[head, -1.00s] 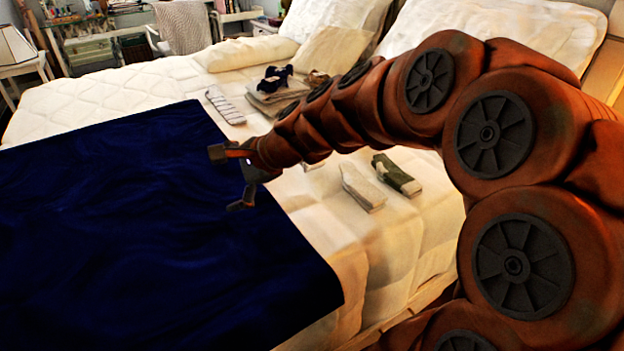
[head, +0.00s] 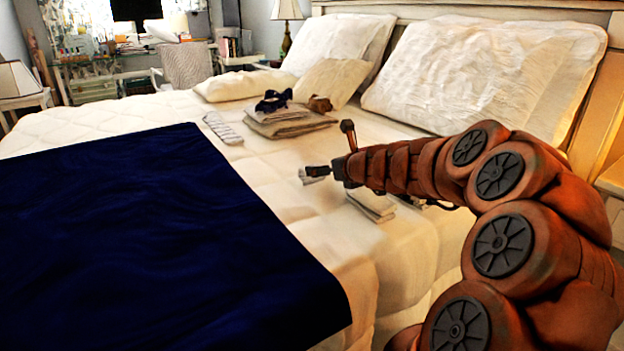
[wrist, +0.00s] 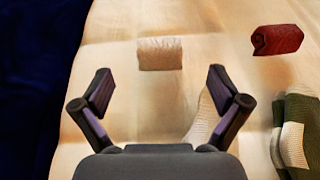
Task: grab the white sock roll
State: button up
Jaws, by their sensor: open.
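The white sock roll (wrist: 160,53) lies on the cream bedding in the wrist view, upper middle. It is ahead of my gripper (wrist: 160,88), centred between the two spread fingers but beyond their tips. The fingers are open and empty, and do not touch the roll. In the head view my gripper (head: 332,150) is over the middle of the bed. A pale patch by its lower finger may be the roll, mostly hidden there.
A dark red roll (wrist: 277,39) lies right of the white one. A pale folded sock (wrist: 204,118) and a green-and-white folded item (wrist: 298,135) lie near the right finger. Folded clothes (head: 290,122), a striped item (head: 222,128) and a navy blanket (head: 150,240) are on the bed.

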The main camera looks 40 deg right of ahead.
aim_at(306, 180)
jog(key=shift+w+f, duration=0.3)
jog(key=shift+w, duration=0.3)
jog(key=b+x, duration=0.1)
jog(key=x, duration=0.1)
jog(key=b+x, duration=0.2)
jog(key=shift+f, duration=0.5)
jog(key=shift+w+d+r, duration=0.1)
jog(key=shift+w, duration=0.25)
jog(key=c, duration=1)
